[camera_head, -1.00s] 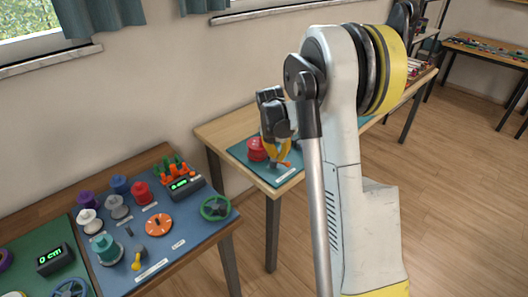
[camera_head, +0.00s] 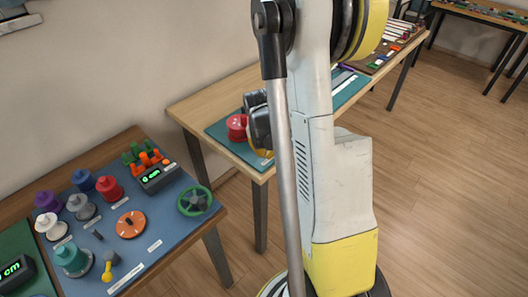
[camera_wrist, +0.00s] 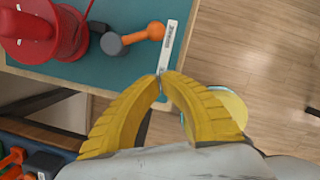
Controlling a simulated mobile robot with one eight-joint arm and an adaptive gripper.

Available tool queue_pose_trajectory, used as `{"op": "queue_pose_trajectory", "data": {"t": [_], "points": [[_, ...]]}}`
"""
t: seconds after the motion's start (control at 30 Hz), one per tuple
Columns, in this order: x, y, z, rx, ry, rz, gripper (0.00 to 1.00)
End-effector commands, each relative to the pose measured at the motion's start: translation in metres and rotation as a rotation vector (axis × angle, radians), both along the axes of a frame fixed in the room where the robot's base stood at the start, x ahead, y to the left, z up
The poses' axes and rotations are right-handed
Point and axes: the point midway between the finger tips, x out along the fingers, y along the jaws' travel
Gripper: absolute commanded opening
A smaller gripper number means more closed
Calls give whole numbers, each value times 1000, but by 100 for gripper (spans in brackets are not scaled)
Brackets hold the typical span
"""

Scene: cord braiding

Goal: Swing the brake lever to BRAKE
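A small lever with an orange arm and round orange knob (camera_wrist: 154,31) turns on a dark grey pivot (camera_wrist: 112,44). It lies on a teal mat beside a red spool (camera_wrist: 40,28). A white label (camera_wrist: 169,42) sits next to the knob; its lettering is too small to read. In the wrist view my gripper (camera_wrist: 161,78) has its yellow fingertips together with nothing seen between them. The tips are over the mat's edge, apart from the lever and below it in the picture. In the head view my arm hides the lever and most of the gripper.
The red spool (camera_head: 237,127) stands close to my gripper on the wooden table. A blue board (camera_head: 165,235) at left carries several spools, an orange dial (camera_head: 130,224), a green handwheel (camera_head: 194,201) and a yellow-handled lever (camera_head: 109,270). Open floor lies to the right.

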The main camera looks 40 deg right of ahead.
Motion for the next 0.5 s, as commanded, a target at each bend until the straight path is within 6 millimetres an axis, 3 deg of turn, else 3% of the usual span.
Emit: {"op": "queue_pose_trajectory", "data": {"t": [0.2,0.5], "points": [[12,-23,-4,0,0,-2,0],[14,-27,-4,0,0,0,0]]}}
